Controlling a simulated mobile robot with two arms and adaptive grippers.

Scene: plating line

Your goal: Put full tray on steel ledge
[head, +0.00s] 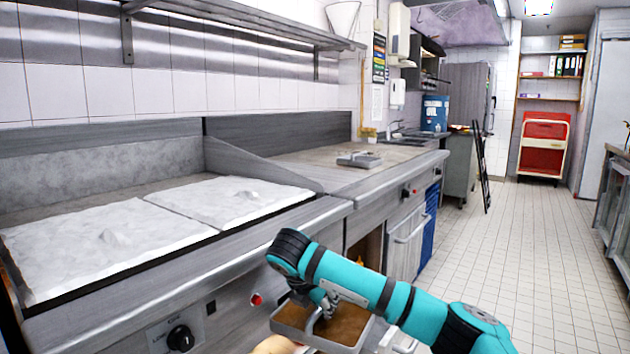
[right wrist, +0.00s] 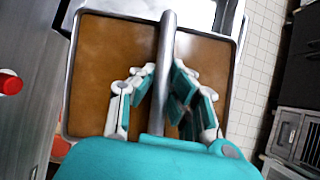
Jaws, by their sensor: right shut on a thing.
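The full tray (head: 352,330) is a shallow metal tray with a flat brown filling, held low in front of the steel counter in the head view. In the right wrist view the tray (right wrist: 90,75) has a metal bar down its middle, with brown filling on both sides. My right gripper (head: 324,308) is shut on this bar from above; its fingers (right wrist: 165,95) show on either side of it. A steel ledge (head: 300,160) runs past the covered griddle, above the tray's height. My left gripper is not in view.
A similar small metal tray (head: 358,160) stands on the ledge. A white crumpled cover (head: 90,240) lies over the griddle at left. A slanted steel side panel (head: 255,165) separates griddle and ledge. A wall shelf (head: 240,20) hangs above. The tiled floor (head: 530,250) at right is clear.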

